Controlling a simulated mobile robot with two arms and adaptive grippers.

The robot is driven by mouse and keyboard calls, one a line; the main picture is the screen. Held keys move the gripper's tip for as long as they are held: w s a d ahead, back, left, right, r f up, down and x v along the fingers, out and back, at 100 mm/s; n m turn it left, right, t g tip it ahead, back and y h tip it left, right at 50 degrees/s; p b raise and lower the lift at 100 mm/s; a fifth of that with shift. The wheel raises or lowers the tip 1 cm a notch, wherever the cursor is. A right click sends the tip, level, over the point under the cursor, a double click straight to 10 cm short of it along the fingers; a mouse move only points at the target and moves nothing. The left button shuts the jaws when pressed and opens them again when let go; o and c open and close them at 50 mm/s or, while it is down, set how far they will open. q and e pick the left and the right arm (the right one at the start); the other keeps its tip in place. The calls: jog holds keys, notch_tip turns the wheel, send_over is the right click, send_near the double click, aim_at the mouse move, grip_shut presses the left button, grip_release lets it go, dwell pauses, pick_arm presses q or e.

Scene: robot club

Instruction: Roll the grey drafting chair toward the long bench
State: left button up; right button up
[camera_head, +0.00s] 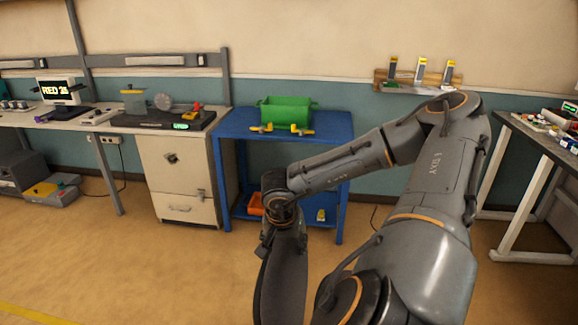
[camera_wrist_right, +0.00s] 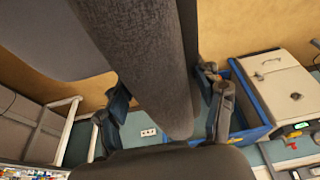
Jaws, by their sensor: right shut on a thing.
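The dark grey drafting chair shows only in part at the bottom of the head view, where its tall backrest (camera_head: 283,285) stands near-upright. Its seat and base are out of that view. My right arm reaches over from the right, and my right gripper (camera_head: 270,240) is at the top of the backrest. In the right wrist view the gripper (camera_wrist_right: 165,95) has one finger on each side of the grey backrest (camera_wrist_right: 155,65) and is shut on it. A long pale-topped bench (camera_head: 72,119) runs along the wall at the left. My left gripper is not in view.
A blue cart (camera_head: 338,128) with a green bin (camera_head: 285,111) stands by the wall ahead, beside a white cabinet (camera_head: 180,180). Another table (camera_head: 535,132) is at the right. A grey case (camera_head: 25,172) is under the bench. Floor (camera_head: 120,265) at front left is clear.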

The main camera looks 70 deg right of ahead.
jog(key=shift+s+d, duration=0.3)
jog(key=shift+s, duration=0.65)
jog(key=shift+s+d+f+b, duration=0.1)
jog(key=shift+s+d+b, duration=0.2)
jog(key=shift+s, duration=0.6)
jog(key=s+d, duration=0.2)
jog(key=s, duration=0.5)
jog(key=s+d, duration=0.2)
jog(key=s, duration=0.6)
jog(key=shift+s+d, duration=0.2)
jog(key=shift+s, duration=0.1)
